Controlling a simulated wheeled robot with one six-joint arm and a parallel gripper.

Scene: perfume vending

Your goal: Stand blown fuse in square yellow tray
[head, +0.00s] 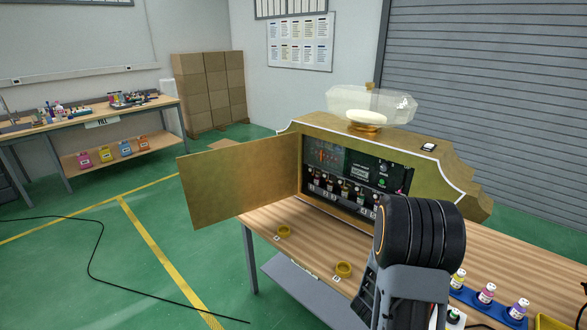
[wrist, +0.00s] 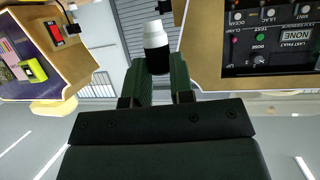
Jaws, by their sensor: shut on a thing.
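My gripper (wrist: 160,76) shows in the wrist view, its two dark fingers closed around a small cylinder with a black lower part and a white end, which I take for the blown fuse (wrist: 155,40). The fuse sticks out past the fingertips. In the head view my arm hides the fingers and the fuse. A yellow thing (head: 553,322) at the bottom right edge of the head view, partly cut off, may be the square yellow tray; its shape is unclear. The gold vending machine (head: 235,180) has its door open, with its panel (head: 375,172) showing inside.
Two round yellow dishes (head: 284,231) (head: 343,269) stand on the wooden table (head: 300,250). A blue rack (head: 470,297) with several capped bottles stands right of my arm. A glass bowl (head: 370,106) sits on the machine. The open door sticks out left over the table.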

